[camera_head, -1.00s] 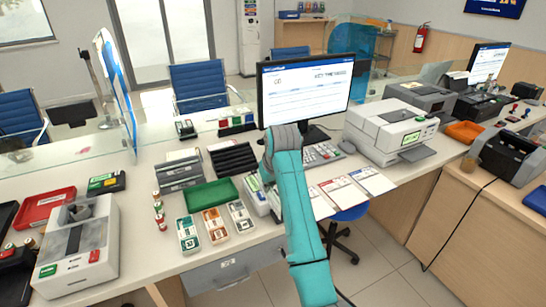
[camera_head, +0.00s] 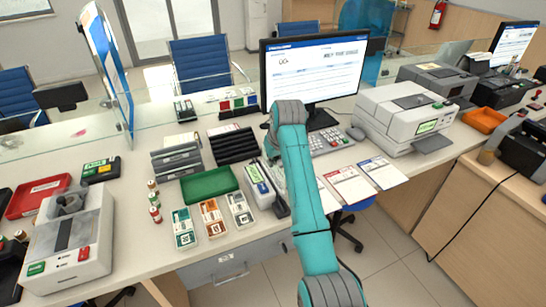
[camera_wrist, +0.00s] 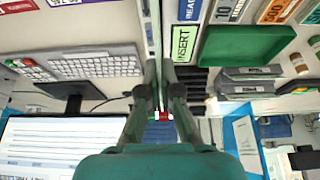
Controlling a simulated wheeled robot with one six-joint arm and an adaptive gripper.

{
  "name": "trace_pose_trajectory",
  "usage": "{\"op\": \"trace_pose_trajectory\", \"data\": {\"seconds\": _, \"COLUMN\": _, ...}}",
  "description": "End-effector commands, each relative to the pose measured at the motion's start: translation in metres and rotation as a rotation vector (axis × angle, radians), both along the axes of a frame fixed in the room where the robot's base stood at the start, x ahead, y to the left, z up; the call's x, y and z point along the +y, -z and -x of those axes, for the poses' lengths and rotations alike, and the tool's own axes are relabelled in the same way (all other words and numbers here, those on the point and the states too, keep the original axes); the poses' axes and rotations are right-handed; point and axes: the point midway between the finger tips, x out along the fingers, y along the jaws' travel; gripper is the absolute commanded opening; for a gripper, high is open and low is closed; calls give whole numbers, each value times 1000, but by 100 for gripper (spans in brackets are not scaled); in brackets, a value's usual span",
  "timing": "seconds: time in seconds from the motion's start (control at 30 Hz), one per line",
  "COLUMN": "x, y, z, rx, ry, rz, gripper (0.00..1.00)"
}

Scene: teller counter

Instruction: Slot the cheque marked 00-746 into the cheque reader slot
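The cheque reader (camera_head: 259,184) is a narrow white device with a green label, right of the green tray in the head view. In the wrist view its INSERT label (camera_wrist: 182,43) lies just right of my fingertips. My gripper (camera_wrist: 160,70) is closed to a very narrow gap, with a thin pale strip, apparently a cheque seen edge-on, running from between the fingertips along the reader. No number on it is readable. I cannot tell whether it is in the slot. In the head view my teal arm hides most of the gripper beside the reader.
Printed sheets (camera_head: 350,186) lie right of my arm, before the keypad (camera_head: 330,141). The monitor (camera_head: 313,75) stands behind. The green tray (camera_head: 209,185), banknote stacks (camera_head: 212,218) and black file rack (camera_head: 234,146) crowd the left. A white printer (camera_head: 405,118) stands at right.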

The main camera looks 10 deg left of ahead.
Motion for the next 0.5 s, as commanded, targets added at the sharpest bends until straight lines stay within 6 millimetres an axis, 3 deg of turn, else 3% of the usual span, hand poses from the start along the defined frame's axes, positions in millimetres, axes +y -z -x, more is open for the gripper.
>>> {"op": "trace_pose_trajectory", "data": {"seconds": 0.5, "x": 0, "y": 22, "z": 0, "rx": 0, "ry": 0, "rz": 0, "gripper": 0}}
